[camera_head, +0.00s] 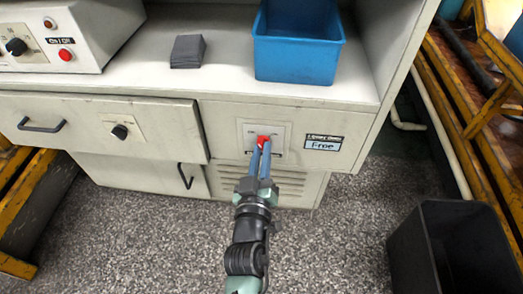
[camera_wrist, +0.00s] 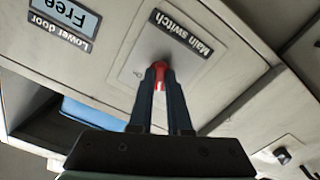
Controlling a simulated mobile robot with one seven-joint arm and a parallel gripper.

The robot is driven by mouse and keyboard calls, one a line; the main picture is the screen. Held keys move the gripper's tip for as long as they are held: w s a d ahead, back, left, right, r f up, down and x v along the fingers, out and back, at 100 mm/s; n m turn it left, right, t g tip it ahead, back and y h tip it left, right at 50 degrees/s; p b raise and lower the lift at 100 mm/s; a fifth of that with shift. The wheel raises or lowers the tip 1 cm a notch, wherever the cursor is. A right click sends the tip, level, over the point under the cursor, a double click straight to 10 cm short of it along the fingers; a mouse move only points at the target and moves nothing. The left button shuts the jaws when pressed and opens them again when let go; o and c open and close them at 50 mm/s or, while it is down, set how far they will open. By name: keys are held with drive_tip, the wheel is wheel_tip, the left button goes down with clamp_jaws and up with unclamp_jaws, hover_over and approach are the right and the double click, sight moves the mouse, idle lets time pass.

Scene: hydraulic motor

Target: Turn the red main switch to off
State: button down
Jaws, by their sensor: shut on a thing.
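The red main switch (camera_head: 264,140) sits on a pale plate (camera_head: 281,128) on the front of the cabinet, below the worktop. My gripper (camera_head: 261,146) reaches up to it from below, and its two blue-grey fingers are shut on the red knob. In the wrist view the red switch (camera_wrist: 161,72) shows between the fingertips (camera_wrist: 161,70), under a "Main switch" label (camera_wrist: 180,33). The fingers hide part of the knob and its markings, so I cannot tell its exact turn.
A "Free" label (camera_head: 323,145) is right of the switch. A blue bin (camera_head: 297,60) and dark grey block (camera_head: 187,51) stand on the worktop. A drawer with a black knob (camera_head: 120,131) is left. A black bin (camera_head: 455,250) stands on the floor at right, near yellow racking (camera_head: 470,120).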

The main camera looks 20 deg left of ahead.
drive_tip(key=shift+n, duration=1.7)
drive_tip(key=c, duration=0.9)
unclamp_jaws()
drive_tip(key=shift+o, duration=0.2)
drive_tip(key=p+v, duration=0.2)
drive_tip(key=v, duration=1.1)
